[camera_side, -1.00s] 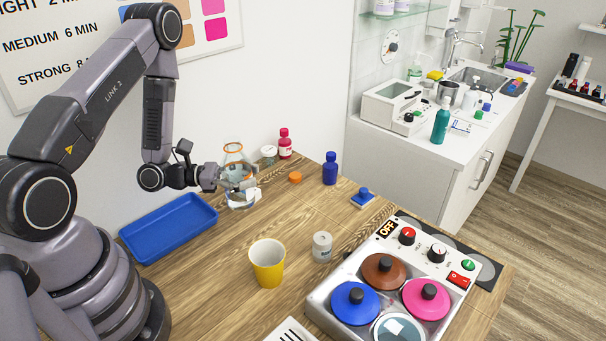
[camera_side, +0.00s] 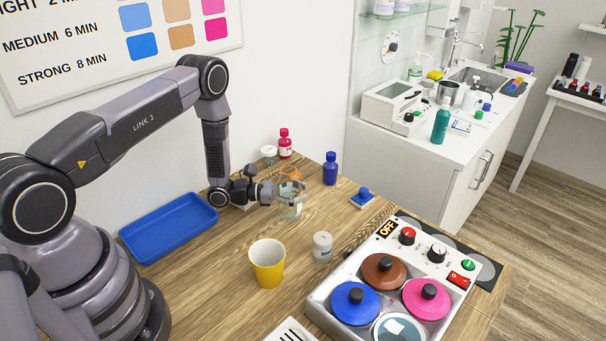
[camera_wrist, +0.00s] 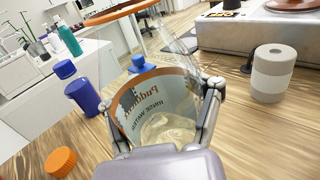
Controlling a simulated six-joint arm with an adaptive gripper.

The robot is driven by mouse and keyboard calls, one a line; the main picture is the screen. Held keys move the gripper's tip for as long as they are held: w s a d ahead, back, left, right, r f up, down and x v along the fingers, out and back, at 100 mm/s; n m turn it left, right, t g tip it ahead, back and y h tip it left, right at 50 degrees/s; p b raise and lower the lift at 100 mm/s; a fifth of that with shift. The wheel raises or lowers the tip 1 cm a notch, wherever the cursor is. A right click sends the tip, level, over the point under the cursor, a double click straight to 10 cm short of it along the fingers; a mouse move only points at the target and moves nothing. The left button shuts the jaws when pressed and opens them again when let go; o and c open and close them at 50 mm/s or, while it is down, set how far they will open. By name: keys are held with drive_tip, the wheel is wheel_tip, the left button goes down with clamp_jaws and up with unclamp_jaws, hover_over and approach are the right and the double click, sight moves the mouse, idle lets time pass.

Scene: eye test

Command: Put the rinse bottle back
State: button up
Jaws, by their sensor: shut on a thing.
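The rinse bottle (camera_side: 292,209) is a clear glass vessel with an orange rim and a label. In the wrist view the rinse bottle (camera_wrist: 155,100) fills the middle, with "RINSE WATER" on its label and pale liquid inside. My gripper (camera_side: 283,193) is shut on its body, with one finger on each side of it in the wrist view (camera_wrist: 163,108). The bottle looks about upright in the side view, low over the wooden table. I cannot tell whether its base touches the wood.
An orange cap (camera_wrist: 61,162) and a blue bottle (camera_side: 330,169) are near the rinse bottle. A blue tray (camera_side: 165,228) lies left. The pot unit (camera_side: 335,312) is front right. A red bottle (camera_side: 285,146) stands behind.

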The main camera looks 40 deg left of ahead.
drive_tip(key=shift+f, duration=0.45)
drive_tip(key=o, duration=1.4)
drive_tip(key=shift+f, duration=0.15)
drive_tip(key=shift+s+a, duration=0.1)
drive_tip(key=shift+a, duration=0.1)
drive_tip(key=v, duration=0.7)
drive_tip(key=shift+s, duration=0.1)
drive_tip(key=shift+r, duration=0.25)
